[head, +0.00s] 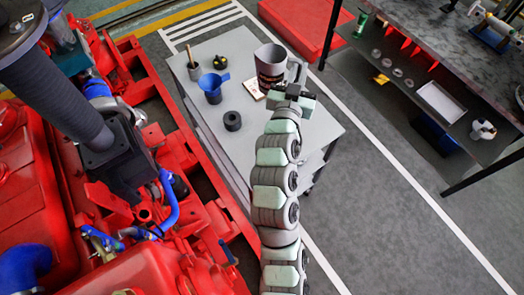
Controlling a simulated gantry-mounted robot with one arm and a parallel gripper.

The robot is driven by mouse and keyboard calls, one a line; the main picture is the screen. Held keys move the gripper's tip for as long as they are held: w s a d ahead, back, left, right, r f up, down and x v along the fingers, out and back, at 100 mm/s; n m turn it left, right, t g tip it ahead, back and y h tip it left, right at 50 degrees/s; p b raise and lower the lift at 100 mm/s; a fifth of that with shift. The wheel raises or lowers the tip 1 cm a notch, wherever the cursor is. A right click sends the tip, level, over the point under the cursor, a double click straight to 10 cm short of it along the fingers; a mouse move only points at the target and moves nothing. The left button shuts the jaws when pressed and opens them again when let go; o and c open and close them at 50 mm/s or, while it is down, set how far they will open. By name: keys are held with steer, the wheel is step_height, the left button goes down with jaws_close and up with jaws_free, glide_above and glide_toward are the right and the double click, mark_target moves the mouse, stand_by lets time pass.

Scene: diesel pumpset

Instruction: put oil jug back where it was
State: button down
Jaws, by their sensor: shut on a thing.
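The oil jug (270,66), a grey open-topped vessel with a darker band of markings, is at the far right part of the grey cart top (200,60). Its handle (300,70) is on its right side. My gripper (294,88) is shut on the jug by its handle side, though the fingers are small and partly hidden by the arm. The jug looks upright. I cannot tell whether its base touches the cart top or is slightly above it.
On the cart are a blue funnel (212,84), a black ring (232,121), a small pot (192,70), a yellow-black item (220,61) and a light card (252,89) close by the jug. The red engine (140,225) is left; a dark shelved bench (430,40) is right.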

steer(key=shift+s+a+f+n+y+b, duration=0.65)
steer(key=shift+f+b, duration=1.85)
steer(key=shift+f, duration=2.95)
steer(key=shift+s+a+f+n+y+b, duration=0.1)
steer(key=shift+f+n+y+b, duration=0.6)
steer(key=shift+f+b, duration=3.25)
steer(key=shift+s+a+f+n+y+b, duration=0.35)
steer(key=shift+f+y+b, duration=0.7)
steer(key=shift+f, duration=5.9)
steer(key=c, duration=1.5)
jaws_free()
steer(key=shift+r, duration=0.15)
steer(key=shift+s+r+p, duration=0.1)
steer(key=shift+p, duration=0.25)
steer(key=s, duration=0.7)
steer(key=s+d, duration=0.1)
steer(key=s, duration=0.3)
steer(key=shift+s, duration=0.35)
